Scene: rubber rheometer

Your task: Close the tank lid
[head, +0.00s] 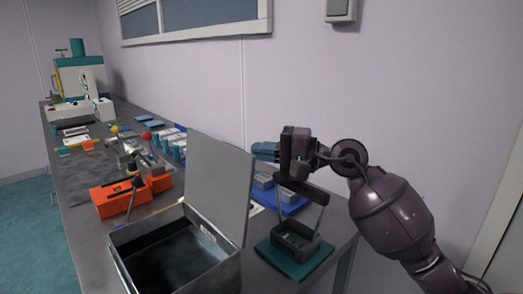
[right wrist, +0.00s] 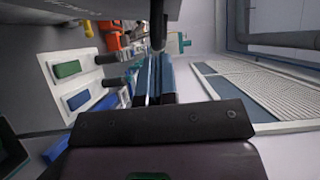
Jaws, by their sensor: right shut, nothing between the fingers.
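The tank (head: 223,273) is an open grey metal box at the front of the bench, with dark, shiny contents. Its flat grey lid (head: 218,182) stands nearly upright, hinged along the tank's right side. My right gripper (head: 262,151) is to the right of the lid's upper right corner, at about the height of its top edge, with its blue fingers pointing left. The fingers also show in the right wrist view (right wrist: 154,78); they are shut and hold nothing. I cannot tell whether they touch the lid. My left gripper is not in view.
A small dark container (head: 296,243) with an upright frame stands on a teal base below my right gripper. Blue trays (head: 290,205) lie behind the lid. Orange holders (head: 113,198) and several small parts crowd the bench left of the lid. The wall is close behind.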

